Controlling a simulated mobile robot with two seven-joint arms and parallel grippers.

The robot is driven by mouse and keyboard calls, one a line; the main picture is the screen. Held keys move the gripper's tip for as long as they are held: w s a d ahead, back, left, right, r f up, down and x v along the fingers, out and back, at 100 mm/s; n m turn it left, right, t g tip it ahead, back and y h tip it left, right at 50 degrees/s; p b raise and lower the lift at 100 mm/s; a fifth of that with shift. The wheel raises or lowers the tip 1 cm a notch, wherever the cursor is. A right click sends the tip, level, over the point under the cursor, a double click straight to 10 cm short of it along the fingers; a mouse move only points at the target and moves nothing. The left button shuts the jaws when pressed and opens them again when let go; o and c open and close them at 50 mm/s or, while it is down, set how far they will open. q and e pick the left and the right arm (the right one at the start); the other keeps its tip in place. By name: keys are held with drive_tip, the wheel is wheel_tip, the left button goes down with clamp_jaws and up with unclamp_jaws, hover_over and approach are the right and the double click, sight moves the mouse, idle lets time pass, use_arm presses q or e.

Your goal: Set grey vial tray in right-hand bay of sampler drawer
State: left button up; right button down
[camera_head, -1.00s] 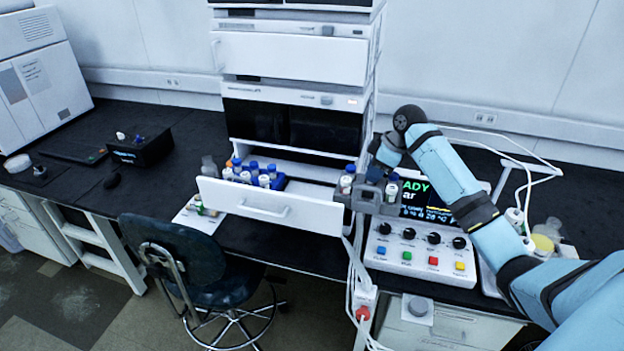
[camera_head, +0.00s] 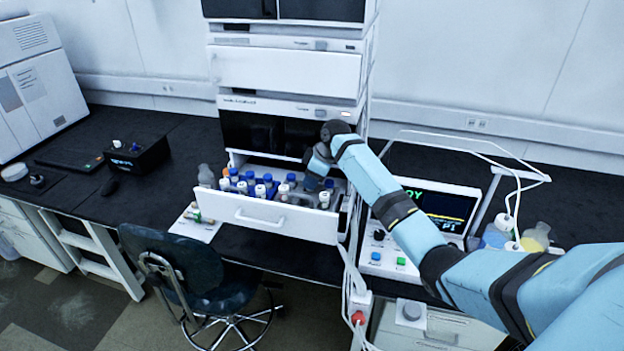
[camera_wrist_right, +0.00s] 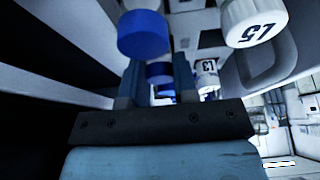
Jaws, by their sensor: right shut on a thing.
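The white sampler drawer (camera_head: 240,207) is pulled out below the instrument's dark-windowed module. My right gripper (camera_head: 312,186) reaches down over the drawer's right part and is shut on the grey vial tray (camera_head: 302,198). The tray is mostly hidden by the gripper and the drawer front; several capped vials (camera_head: 324,199) stand in it. I cannot tell whether it rests on the drawer floor. In the right wrist view, a blue-capped vial (camera_wrist_right: 143,34) and a white-capped vial marked L5 (camera_wrist_right: 255,20) are close to the gripper (camera_wrist_right: 158,75). My left gripper is out of view.
A control box with a screen (camera_head: 445,207) stands to the right, partly behind my arm. A clear bottle (camera_head: 206,176) is left of the drawer. A chair (camera_head: 190,260) stands in front.

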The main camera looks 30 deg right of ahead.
drive_tip(key=shift+f, duration=0.4)
drive_tip(key=shift+f, duration=0.1)
drive_tip(key=c, duration=0.9)
unclamp_jaws()
drive_tip(key=b+v, duration=0.1)
drive_tip(key=v, duration=0.6)
drive_tip(key=shift+s+r, duration=0.1)
drive_tip(key=shift+r, duration=0.25)
drive_tip(key=shift+f, duration=0.1)
